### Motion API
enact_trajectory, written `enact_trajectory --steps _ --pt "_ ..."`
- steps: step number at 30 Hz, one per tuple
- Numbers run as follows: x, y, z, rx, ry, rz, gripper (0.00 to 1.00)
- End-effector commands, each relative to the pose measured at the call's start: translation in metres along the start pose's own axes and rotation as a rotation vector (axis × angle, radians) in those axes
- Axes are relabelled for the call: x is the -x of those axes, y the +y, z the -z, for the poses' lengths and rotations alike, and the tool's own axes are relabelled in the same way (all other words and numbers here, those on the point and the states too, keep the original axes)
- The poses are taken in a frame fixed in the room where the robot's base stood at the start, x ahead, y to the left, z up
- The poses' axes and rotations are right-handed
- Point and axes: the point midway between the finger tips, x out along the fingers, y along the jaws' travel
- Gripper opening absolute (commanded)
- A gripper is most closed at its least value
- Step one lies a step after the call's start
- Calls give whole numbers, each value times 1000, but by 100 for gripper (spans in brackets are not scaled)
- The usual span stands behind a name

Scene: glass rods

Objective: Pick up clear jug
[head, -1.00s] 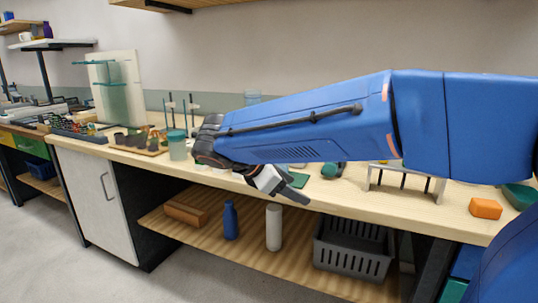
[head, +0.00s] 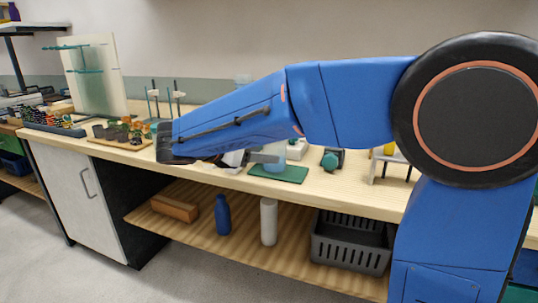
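I cannot tell for sure which one is the jug.
A dark and teal device (head: 331,160) and a small stand (head: 390,164) are to the right on the workbench (head: 350,192). A tray of dark pots (head: 120,133) and a rack (head: 54,124) are at left. A grey crate (head: 350,243) and bottles sit on the shelf below.

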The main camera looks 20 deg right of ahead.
Motion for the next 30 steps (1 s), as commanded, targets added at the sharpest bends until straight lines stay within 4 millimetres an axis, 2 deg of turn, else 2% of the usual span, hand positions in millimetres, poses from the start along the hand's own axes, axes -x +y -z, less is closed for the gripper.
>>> enact_trajectory --steps 1,6,16,25,30 --pt "-9 0 0 -1 1 3 60" --pt "-32 0 0 -1 0 2 60" --pt "-48 -1 0 -1 1 1 60" --pt "-86 -2 -1 -1 1 2 60" --pt "-93 -2 -1 -1 1 -1 60"
